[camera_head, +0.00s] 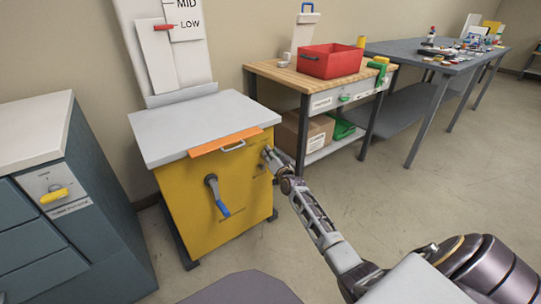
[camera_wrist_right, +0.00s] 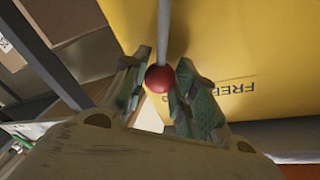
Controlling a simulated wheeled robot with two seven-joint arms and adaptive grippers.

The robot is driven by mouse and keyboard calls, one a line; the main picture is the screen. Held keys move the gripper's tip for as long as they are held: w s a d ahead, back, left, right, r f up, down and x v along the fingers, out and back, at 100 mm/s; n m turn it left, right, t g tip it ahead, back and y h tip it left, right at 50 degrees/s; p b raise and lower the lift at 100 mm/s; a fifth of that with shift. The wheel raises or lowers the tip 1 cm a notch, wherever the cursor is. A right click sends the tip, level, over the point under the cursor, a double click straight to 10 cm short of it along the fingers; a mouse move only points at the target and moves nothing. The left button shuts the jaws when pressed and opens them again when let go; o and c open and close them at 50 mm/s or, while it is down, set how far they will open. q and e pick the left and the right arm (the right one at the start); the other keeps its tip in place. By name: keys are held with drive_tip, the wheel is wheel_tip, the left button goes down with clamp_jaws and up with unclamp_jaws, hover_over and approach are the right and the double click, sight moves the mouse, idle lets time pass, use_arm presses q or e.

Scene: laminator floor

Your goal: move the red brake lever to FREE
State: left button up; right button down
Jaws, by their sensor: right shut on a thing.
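The red brake lever shows in the right wrist view as a pale rod ending in a red ball knob (camera_wrist_right: 158,79). My right gripper (camera_wrist_right: 160,84) is shut on it, one green-padded finger on each side of the knob. The upside-down word FREE (camera_wrist_right: 236,87) is on the yellow panel beside it. In the head view my right gripper (camera_head: 268,155) is at the right side of the yellow cabinet's front (camera_head: 188,213) and hides most of the lever. My left gripper is not in view.
A blue-handled crank (camera_head: 222,208) sticks out of the cabinet front, left of my right gripper. An orange bar (camera_head: 212,145) lies along the top's front edge. A wooden bench (camera_head: 285,73) with a red bin (camera_head: 330,61) stands behind to the right. Open floor lies at right.

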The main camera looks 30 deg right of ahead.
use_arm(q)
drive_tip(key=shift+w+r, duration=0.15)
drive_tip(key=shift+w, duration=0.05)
